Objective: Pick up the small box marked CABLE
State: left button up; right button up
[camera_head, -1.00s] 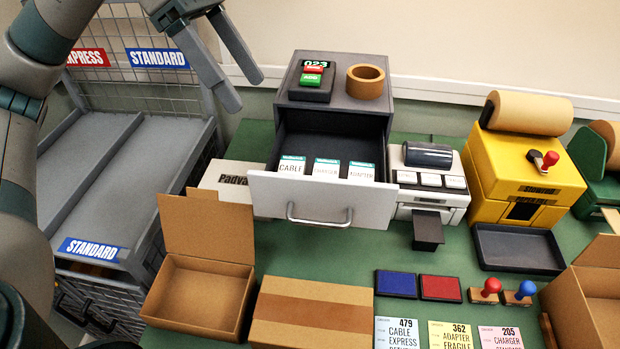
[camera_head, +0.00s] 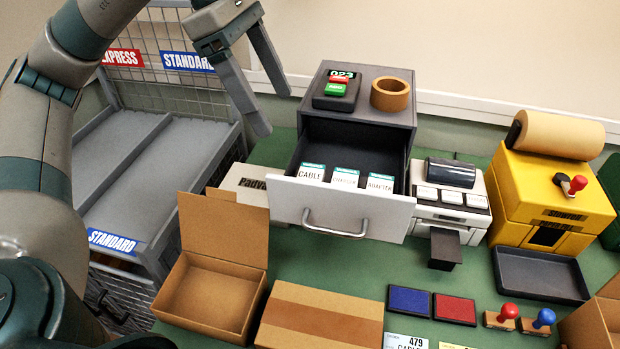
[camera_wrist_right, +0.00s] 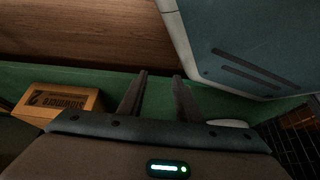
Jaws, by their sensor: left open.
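The small box marked CABLE (camera_head: 309,174) stands in the open drawer (camera_head: 342,207) of the dark cabinet, leftmost in a row with the CHARGER box (camera_head: 344,179) and the ADAPTER box (camera_head: 379,184). Its white and teal label shows; its lower part is hidden by the drawer front. My left gripper (camera_head: 271,112) is open and empty, in the air left of the cabinet and above and left of the CABLE box. My right gripper (camera_wrist_right: 160,76) shows only in the right wrist view, with its fingers apart and nothing between them.
A button unit (camera_head: 336,89) and a tan ring (camera_head: 390,94) sit on the cabinet. A grey label printer (camera_head: 450,200) and a yellow machine (camera_head: 552,200) stand to its right. An open carton (camera_head: 212,296) and a closed carton (camera_head: 320,318) lie in front. A wire rack (camera_head: 150,160) stands left.

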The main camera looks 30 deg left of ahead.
pick_arm(q)
jog(key=p, duration=0.1)
send_near(310, 176)
jog(key=shift+x, duration=1.1)
jog(key=shift+f, duration=0.15)
jog(key=shift+d+f+p, duration=0.3)
jog(key=shift+f+p, duration=0.05)
jog(key=shift+f, duration=0.25)
jog(key=p+x, duration=0.1)
jog(key=x, duration=0.3)
jog(key=shift+w, duration=0.1)
jog(key=shift+f, duration=0.15)
pick_arm(e)
jog(key=s+d+f+g+h, duration=0.1)
jog(key=s+d+f+g, duration=0.1)
jog(key=s, duration=0.8)
jog(key=shift+d+g, duration=0.3)
jog(key=shift+d, duration=0.6)
jog(key=shift+w, duration=0.15)
pick_arm(q)
jog(key=c, duration=1.2)
pick_arm(e)
jog(key=shift+w+r, duration=0.1)
jog(key=shift+w, duration=0.7)
